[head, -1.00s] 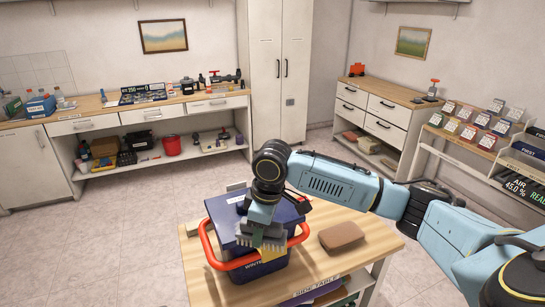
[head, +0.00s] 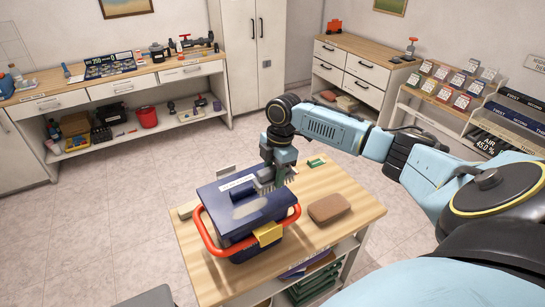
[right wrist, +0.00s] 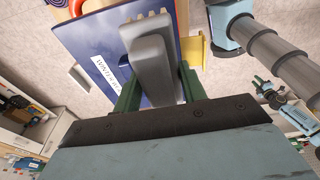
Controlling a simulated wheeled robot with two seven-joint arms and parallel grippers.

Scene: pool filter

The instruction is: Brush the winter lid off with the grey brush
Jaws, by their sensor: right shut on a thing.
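The winter lid (head: 225,205) is the dark blue top of a blue box (head: 238,252) on the small wooden table. It has a white label and a dull greyish patch on top. A red handle (head: 207,238) and a yellow latch (head: 268,233) are at the box's front. My right gripper (head: 277,172) is shut on the grey brush (head: 268,187), over the lid's right rear part. In the right wrist view, the brush (right wrist: 150,65) sits between green fingers above the blue lid (right wrist: 95,35); contact cannot be told.
A brown block (head: 329,208) lies on the table (head: 340,187) right of the box. A small green item (head: 316,162) lies behind it. A workbench (head: 130,85) and white cabinets line the back wall. The floor on the left is clear.

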